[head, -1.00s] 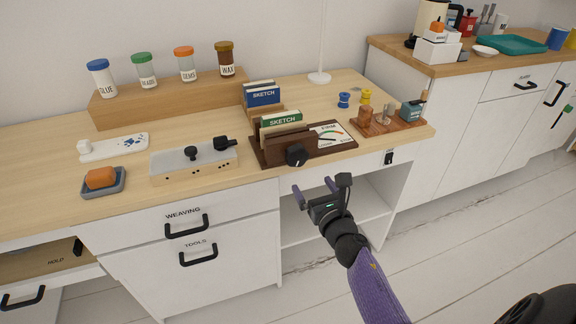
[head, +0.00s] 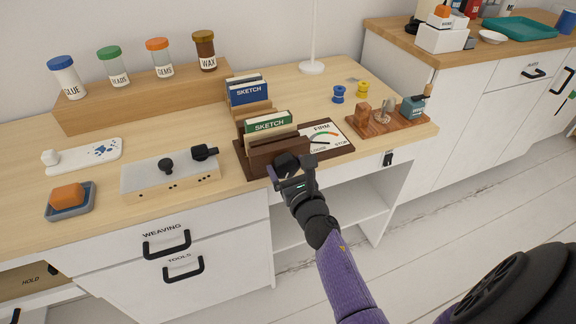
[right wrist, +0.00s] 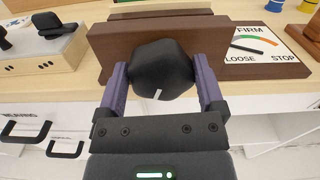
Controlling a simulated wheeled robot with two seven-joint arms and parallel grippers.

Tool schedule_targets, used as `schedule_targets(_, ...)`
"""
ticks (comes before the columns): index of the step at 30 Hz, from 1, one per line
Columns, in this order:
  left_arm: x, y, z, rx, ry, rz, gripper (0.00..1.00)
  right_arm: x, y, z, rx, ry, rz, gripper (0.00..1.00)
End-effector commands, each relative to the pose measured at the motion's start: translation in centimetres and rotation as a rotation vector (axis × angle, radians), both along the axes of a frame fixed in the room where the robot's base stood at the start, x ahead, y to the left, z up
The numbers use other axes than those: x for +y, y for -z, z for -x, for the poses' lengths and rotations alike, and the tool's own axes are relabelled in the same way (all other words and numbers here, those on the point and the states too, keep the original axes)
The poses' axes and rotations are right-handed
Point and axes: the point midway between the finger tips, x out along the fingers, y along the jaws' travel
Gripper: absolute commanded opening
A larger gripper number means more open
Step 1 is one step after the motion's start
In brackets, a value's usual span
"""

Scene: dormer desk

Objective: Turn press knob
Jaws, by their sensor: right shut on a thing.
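The press (head: 278,152) is a dark brown wooden block on a brown base at the desk's front edge, with sketch books upright behind it. Its black knob (right wrist: 160,68) faces front and has a white mark pointing down, slightly left. My right gripper (head: 290,172) is at the knob; in the right wrist view its purple fingers (right wrist: 162,85) are shut on the knob's two sides. A gauge (head: 325,137) on the base reads FIRM, LOOSE and STOP, and in the right wrist view its black needle (right wrist: 246,48) lies toward LOOSE. My left gripper is not in view.
A metal-topped box with black knobs (head: 170,178) stands left of the press. An orange block in a grey dish (head: 70,200) is farther left. A wooden tray with tools (head: 388,122) is to the right. Drawers with black handles (head: 167,245) are below.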

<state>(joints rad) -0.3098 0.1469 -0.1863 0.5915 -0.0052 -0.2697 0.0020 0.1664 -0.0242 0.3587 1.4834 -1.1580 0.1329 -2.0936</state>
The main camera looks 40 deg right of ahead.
Motion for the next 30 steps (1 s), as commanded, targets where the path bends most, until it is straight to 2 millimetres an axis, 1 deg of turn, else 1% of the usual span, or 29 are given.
schedule_targets(1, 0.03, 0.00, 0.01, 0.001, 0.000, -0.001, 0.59, 0.00, 0.02, 0.00, 0.000, 0.000, 0.000, 0.68)
schedule_targets(2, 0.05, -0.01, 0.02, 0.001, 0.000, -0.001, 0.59, 0.00, 0.02, 0.00, 0.000, 0.000, 0.000, 0.62)
schedule_targets(3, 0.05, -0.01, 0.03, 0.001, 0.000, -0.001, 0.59, 0.00, 0.02, 0.00, 0.001, 0.000, 0.000, 0.53)
schedule_targets(5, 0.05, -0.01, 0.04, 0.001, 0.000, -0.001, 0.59, 0.00, 0.03, 0.01, 0.001, 0.000, 0.000, 0.41)
schedule_targets(6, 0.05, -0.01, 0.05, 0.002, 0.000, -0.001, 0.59, 0.00, 0.03, 0.01, 0.001, 0.000, 0.000, 0.32)
schedule_targets(7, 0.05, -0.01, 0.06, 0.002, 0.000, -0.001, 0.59, 0.00, 0.03, 0.01, 0.001, 0.000, 0.000, 0.28)
schedule_targets(13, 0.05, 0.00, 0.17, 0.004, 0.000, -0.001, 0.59, -0.01, 0.05, 0.02, -0.003, 0.000, -0.018, 0.28)
schedule_targets(17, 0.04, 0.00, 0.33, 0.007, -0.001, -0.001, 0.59, -0.04, 0.07, 0.03, -0.013, 0.000, -0.064, 0.28)
schedule_targets(23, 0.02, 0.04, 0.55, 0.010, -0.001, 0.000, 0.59, -0.15, 0.08, 0.06, -0.045, 0.000, -0.197, 0.28)
schedule_targets(30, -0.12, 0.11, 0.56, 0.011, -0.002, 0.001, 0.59, -0.21, 0.13, 0.08, -0.098, 0.000, -0.418, 0.28)
